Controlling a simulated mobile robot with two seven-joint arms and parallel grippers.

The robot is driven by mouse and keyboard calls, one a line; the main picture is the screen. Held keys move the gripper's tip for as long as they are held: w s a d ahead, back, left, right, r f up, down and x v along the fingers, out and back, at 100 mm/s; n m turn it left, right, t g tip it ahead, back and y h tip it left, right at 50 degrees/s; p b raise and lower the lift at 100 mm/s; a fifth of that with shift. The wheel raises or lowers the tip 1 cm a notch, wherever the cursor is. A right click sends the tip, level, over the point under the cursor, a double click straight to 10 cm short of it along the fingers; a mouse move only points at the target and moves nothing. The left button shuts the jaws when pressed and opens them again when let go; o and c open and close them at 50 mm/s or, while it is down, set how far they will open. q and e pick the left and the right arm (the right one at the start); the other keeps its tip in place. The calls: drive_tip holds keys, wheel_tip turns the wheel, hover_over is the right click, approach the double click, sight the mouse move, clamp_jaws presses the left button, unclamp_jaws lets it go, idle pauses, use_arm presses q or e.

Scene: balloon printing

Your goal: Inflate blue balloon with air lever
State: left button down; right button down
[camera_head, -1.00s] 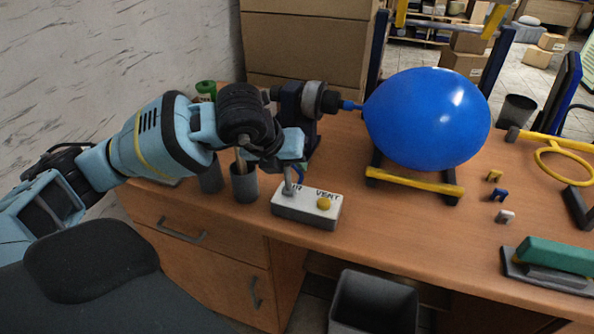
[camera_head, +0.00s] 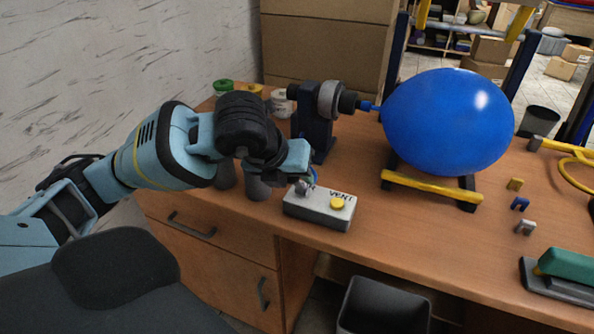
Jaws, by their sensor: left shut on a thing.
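The blue balloon (camera_head: 448,122) is large and round. Its neck sits on the nozzle (camera_head: 345,102) of the dark inflating stand (camera_head: 315,132), and its body is above a black and yellow cradle (camera_head: 430,188). A light control box (camera_head: 318,213) stands near the desk's front edge. It has a yellow VENT button (camera_head: 337,203) on its right and the air lever (camera_head: 302,188) on its left. My left gripper (camera_head: 306,180) is shut on the air lever, reaching down from above; its fingers hide much of the lever and its label. My right gripper is out of view.
Grey cups (camera_head: 259,187) stand behind and below my left wrist, partly hidden. Small coloured clips (camera_head: 520,204) and a green-topped block (camera_head: 570,264) lie to the right. A grey bin (camera_head: 385,305) stands below the desk. The desk between box and block is clear.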

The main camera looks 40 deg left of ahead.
use_arm(q)
drive_tip(key=shift+s+d+f, duration=0.2)
drive_tip(key=shift+s+f, duration=0.05)
drive_tip(key=shift+f, duration=0.1)
drive_tip(key=c, duration=1.1)
unclamp_jaws()
drive_tip(key=shift+w+r, duration=0.1)
drive_tip(key=shift+r, duration=0.05)
drive_tip(key=shift+r, duration=0.15)
drive_tip(key=shift+a+r, duration=0.1)
drive_tip(key=shift+r, duration=0.1)
drive_tip(key=v, duration=0.7)
drive_tip(key=shift+s, duration=0.25)
